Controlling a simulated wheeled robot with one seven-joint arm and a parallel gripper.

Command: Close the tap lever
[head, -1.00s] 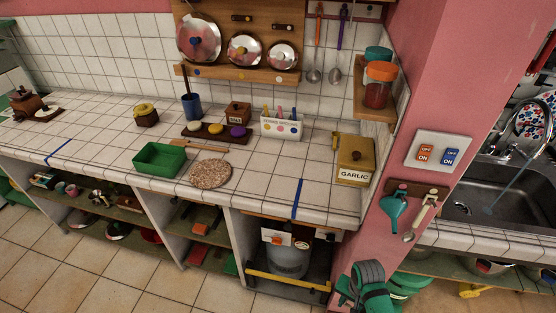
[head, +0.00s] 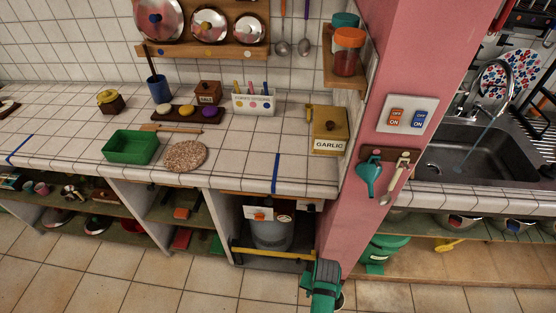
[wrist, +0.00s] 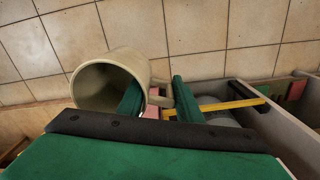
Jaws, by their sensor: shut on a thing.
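The tap (head: 509,76) stands at the sink (head: 470,148) at the right of the head view, with a curved metal spout. Its lever is too small to tell apart, so its position is unclear. A faint bluish streak shows in the basin. My gripper (wrist: 158,98) has its green fingers shut on a beige mug (wrist: 108,82), at the wall and handle side. The mug is tilted with its opening toward the wrist camera. In the head view my gripper is low beside the pink pillar, well apart from the tap.
The pink pillar (head: 411,70) stands between the left counter and the sink, with switches (head: 407,117) and hanging utensils (head: 370,178). A shelf with pots (head: 459,221) is under the sink. Bare tiled floor (head: 190,283) lies in front.

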